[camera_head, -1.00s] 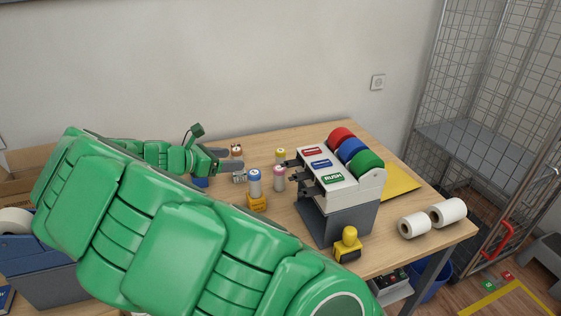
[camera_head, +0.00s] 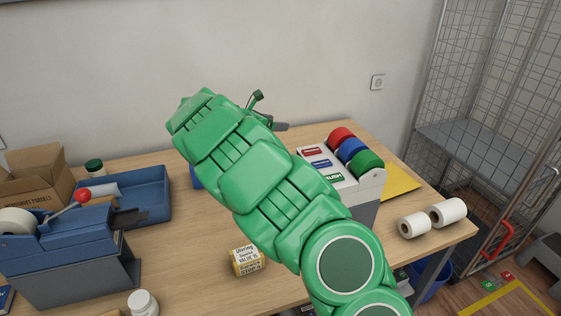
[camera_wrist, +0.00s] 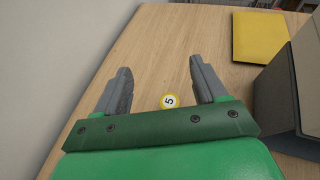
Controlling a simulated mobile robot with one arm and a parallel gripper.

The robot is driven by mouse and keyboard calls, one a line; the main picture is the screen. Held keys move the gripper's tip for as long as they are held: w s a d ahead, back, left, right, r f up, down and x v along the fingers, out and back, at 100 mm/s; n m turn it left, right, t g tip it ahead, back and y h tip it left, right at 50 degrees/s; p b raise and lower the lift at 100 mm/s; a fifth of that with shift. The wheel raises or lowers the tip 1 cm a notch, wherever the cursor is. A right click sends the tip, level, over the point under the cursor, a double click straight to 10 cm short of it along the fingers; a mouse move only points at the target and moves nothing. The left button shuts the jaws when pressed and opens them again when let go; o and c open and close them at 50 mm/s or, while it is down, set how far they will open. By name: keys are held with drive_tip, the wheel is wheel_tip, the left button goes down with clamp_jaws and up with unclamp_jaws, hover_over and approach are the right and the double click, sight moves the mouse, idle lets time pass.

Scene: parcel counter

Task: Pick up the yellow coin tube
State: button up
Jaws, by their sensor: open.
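The yellow coin tube (camera_wrist: 169,101) shows in the wrist view as a round white top with a yellow rim and a "5". It stands on the wooden counter, seen from above. My gripper (camera_wrist: 160,72) is open, with its two grey fingers on either side of the tube in the picture. The tube appears close to the gripper's palm bar, nearer the right finger; whether the fingers are level with it I cannot tell. In the head view my green arm hides the tube, and only a grey finger (camera_head: 281,126) shows beyond it.
A label dispenser (camera_head: 368,185) with red, blue and green rolls stands right of my arm, beside a yellow envelope (camera_head: 400,184). White rolls (camera_head: 448,211) lie at the right edge. A blue tray (camera_head: 150,190) and tape dispenser (camera_head: 75,262) are left.

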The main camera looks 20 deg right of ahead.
drive_tip(key=f, duration=0.2)
drive_tip(key=d+f, duration=0.1)
drive_tip(key=f, duration=0.3)
drive_tip(key=shift+w+d, duration=0.3)
drive_tip(key=shift+w, duration=0.05)
drive_tip(key=shift+f, duration=2.6)
drive_tip(key=f, duration=0.3)
drive_tip(key=shift+w+d, duration=0.1)
drive_tip(key=shift+d, duration=0.1)
drive_tip(key=shift+x, duration=1.2)
drive_tip(key=shift+c, duration=0.3)
drive_tip(key=shift+r, duration=0.1)
drive_tip(key=c, duration=1.1)
